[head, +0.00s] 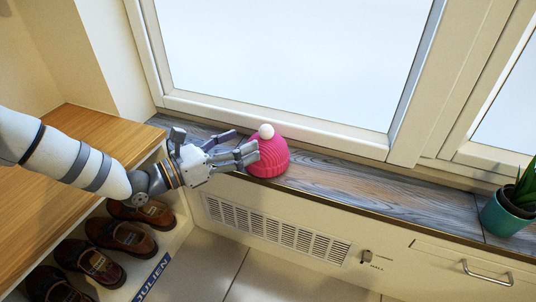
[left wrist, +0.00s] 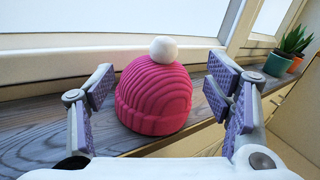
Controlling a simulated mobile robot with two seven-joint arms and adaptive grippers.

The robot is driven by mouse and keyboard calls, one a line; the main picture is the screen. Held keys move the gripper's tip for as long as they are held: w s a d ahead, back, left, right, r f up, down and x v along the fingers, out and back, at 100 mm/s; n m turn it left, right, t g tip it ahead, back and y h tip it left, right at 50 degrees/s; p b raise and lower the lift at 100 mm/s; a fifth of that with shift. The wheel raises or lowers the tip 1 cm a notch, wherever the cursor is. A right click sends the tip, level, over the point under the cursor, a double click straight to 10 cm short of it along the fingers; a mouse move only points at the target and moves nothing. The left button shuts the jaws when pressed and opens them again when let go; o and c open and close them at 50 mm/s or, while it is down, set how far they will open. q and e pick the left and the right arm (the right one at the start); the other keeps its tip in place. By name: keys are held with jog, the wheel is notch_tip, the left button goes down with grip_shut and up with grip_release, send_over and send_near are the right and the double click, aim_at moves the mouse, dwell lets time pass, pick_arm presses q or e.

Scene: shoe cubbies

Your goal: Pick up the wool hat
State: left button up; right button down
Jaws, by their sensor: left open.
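The wool hat (head: 268,157) is pink and ribbed with a white pompom. It sits upright on the wooden window sill, close to the window frame. My left gripper (head: 243,146) comes in from the left at sill height, its fingertips beside the hat's left side. In the left wrist view, the hat (left wrist: 154,92) stands between the two open purple-padded fingers of the left gripper (left wrist: 164,104), a little beyond them. A gap shows on each side, wider on the right. My right gripper is not in view.
The grey wooden sill (head: 365,195) runs right to a potted plant (head: 510,215). The window stands behind it and a vented panel (head: 275,228) below. A wooden-topped cubby (head: 95,135) with several brown shoes (head: 120,235) is at the left. The sill right of the hat is clear.

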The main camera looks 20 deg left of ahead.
aim_at(259, 133)
pick_arm(q)
jog(key=b+x, duration=0.2)
jog(key=x, duration=0.5)
jog(key=shift+a+f+b, duration=0.15)
jog(key=shift+b, duration=0.15)
jog(key=shift+w, duration=0.3)
jog(key=shift+r, duration=0.25)
grip_shut()
